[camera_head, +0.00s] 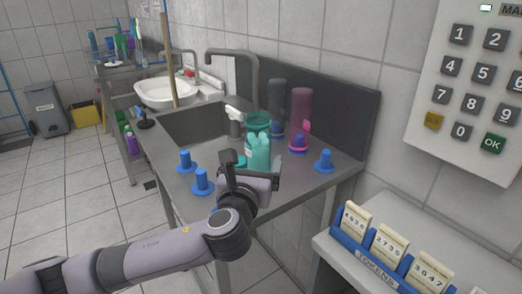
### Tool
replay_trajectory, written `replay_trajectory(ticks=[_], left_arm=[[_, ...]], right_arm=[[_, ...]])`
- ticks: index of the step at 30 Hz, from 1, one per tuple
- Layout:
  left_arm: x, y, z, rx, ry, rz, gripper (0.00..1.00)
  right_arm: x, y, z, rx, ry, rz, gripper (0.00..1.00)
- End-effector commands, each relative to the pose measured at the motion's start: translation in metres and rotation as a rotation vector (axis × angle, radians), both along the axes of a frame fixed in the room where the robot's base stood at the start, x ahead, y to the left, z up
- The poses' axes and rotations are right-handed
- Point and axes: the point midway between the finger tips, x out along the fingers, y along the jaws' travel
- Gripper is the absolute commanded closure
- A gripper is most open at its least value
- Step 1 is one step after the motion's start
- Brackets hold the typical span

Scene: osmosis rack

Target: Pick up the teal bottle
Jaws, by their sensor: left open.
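The teal bottle (258,153) stands on the metal counter beside the sink, at the middle of the head view. A darker teal round part (258,122) shows just above and behind it; I cannot tell whether it belongs to the same bottle. My left gripper (247,174) is open, in front of the bottle's lower part and hiding some of it. I cannot tell whether the fingers touch it. My right gripper is out of view.
Blue pegs (184,161) stand on the metal counter (300,176). A dark grey bottle (277,100) and a pink bottle (301,112) are behind the teal bottle. A white-headed spray bottle (234,116) is close to its left. A token rack (375,262) is at lower right.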

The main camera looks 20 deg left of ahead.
Motion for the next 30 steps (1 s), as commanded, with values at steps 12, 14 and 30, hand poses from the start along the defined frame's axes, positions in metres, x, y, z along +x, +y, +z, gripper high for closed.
replay_trajectory(ticks=[12, 14, 30], left_arm=[[0.041, 0.008, 0.004, -0.003, -0.001, 0.001, 0.07], [0.049, 0.01, 0.004, -0.003, -0.001, 0.001, 0.07], [0.067, 0.011, 0.003, -0.004, 0.001, -0.001, 0.23]], right_arm=[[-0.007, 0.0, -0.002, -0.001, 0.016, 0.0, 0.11], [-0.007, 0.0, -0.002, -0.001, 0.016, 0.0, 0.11], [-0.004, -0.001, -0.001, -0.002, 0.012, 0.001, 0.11]])
